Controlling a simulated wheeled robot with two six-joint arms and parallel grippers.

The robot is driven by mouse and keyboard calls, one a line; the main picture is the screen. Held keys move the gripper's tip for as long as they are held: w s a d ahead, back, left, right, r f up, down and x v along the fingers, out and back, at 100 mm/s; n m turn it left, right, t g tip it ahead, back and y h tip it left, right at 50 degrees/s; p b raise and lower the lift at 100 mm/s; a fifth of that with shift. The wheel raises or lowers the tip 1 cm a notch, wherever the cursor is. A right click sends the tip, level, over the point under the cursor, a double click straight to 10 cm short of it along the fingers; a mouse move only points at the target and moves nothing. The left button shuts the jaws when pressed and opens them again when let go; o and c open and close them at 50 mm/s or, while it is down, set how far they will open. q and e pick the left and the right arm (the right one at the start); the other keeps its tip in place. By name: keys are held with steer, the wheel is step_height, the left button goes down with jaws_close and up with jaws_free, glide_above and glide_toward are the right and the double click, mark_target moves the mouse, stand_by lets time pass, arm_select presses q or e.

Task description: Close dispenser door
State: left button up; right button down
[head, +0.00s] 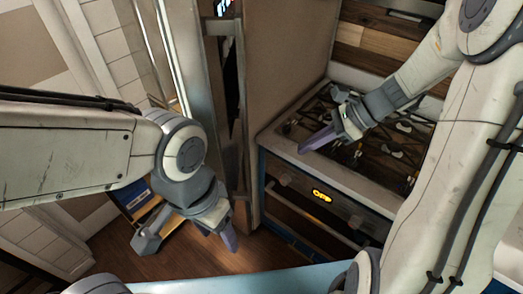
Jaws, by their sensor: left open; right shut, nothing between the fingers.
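My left wrist hides some of the door's bottom. My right gripper (318,140) is shut and empty over the front left of the stove top.
A stove (340,175) with black grates and a lit orange display stands at the right. A shelf with blue items (137,195) shows behind my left wrist. White tiled wall is at far left.

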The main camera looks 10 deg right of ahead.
steer(key=a+r+p+x, duration=0.2)
steer(key=p+x, duration=0.1)
steer(key=x, duration=0.9)
steer(key=shift+w+a+f, duration=0.25)
steer(key=shift+f, duration=0.05)
